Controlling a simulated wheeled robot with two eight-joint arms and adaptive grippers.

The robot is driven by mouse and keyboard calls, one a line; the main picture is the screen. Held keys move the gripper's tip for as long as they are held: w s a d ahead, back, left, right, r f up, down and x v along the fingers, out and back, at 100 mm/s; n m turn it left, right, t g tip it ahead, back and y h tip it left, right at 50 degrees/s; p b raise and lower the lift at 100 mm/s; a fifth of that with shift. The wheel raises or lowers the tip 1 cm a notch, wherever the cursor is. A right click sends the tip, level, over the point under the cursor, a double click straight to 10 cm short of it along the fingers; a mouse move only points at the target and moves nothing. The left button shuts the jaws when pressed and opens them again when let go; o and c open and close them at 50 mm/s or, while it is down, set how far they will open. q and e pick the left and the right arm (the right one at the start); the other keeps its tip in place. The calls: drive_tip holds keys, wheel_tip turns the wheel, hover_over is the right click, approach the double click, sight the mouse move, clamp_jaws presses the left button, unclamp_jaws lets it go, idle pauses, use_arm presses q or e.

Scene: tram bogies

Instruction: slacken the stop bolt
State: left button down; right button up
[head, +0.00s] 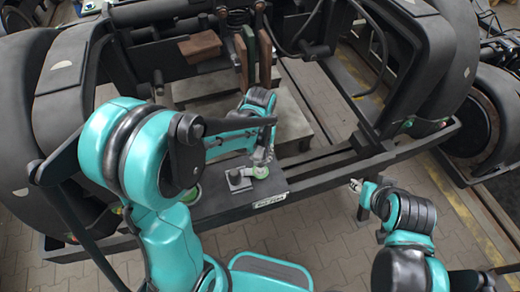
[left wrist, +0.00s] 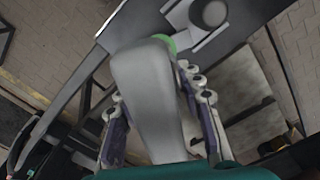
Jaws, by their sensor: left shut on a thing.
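My left gripper (head: 262,155) reaches down over the dark front beam of the bogie. In the left wrist view its fingers (left wrist: 160,125) lie on both sides of a smooth grey handle (left wrist: 148,85) and are shut on it. A green ring (head: 260,172) sits on the beam just below this gripper. In the left wrist view the ring (left wrist: 171,44) shows partly behind the far end of the handle. I cannot tell whether the handle is part of the stop bolt; no bolt head shows clearly. My right gripper (head: 359,186) is off to the right, away from the ring; its finger opening is too small to tell.
A small grey block with a round stud (head: 238,180) stands on the beam just left of the ring. A white label plate (head: 270,201) is on the beam's front edge. Dark wheel housings (head: 75,75) flank the frame. The paved floor (head: 330,235) in front is mostly clear.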

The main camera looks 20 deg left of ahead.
sight(261, 169)
use_arm(q)
drive_tip(key=shift+s+f, duration=0.1)
drive_tip(key=shift+f, duration=0.05)
drive_tip(key=shift+f+b, duration=3.05)
drive_tip(key=shift+f, duration=0.25)
drive_tip(key=n, duration=0.6)
drive_tip(key=shift+b, duration=0.35)
drive_tip(key=n, duration=0.7)
drive_tip(key=shift+d+b, duration=0.1)
drive_tip(key=shift+b, duration=0.2)
drive_tip(key=shift+r, duration=0.1)
drive_tip(key=shift+r+p, duration=2.4)
drive_tip(key=shift+r, duration=0.6)
